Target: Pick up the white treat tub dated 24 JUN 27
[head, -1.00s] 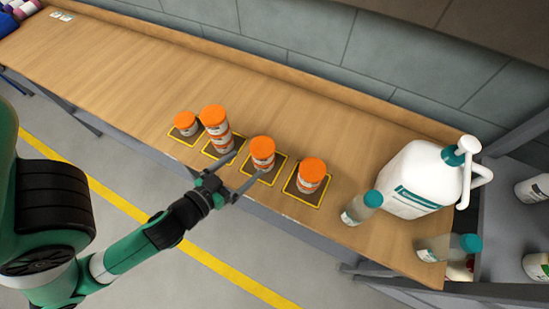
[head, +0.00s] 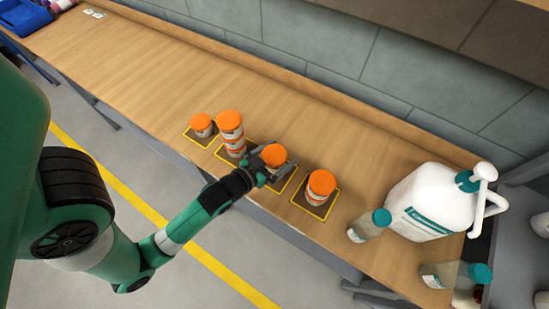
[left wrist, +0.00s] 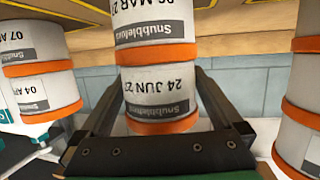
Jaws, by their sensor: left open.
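The white treat tub dated 24 JUN 27 (left wrist: 158,90) shows upside down in the left wrist view, with an orange lid (left wrist: 162,122). It is on top of the third stack from the left, whose upper orange lid (head: 273,154) shows in the head view. A tub dated 06 MAR (left wrist: 153,28) is beneath it. My left gripper (head: 280,165) is open at this stack; in the left wrist view its fingers (left wrist: 160,75) lie on either side of the 24 JUN 27 tub. Contact cannot be told. My right gripper is not in view.
A stack dated 07 AP and 04 AP (left wrist: 42,95) stands on one side, the fourth stack (head: 320,186) in the head view. A taller stack (head: 231,134) and a short tub (head: 202,125) stand left. A bottle (head: 370,225) and large jug (head: 435,200) stand right.

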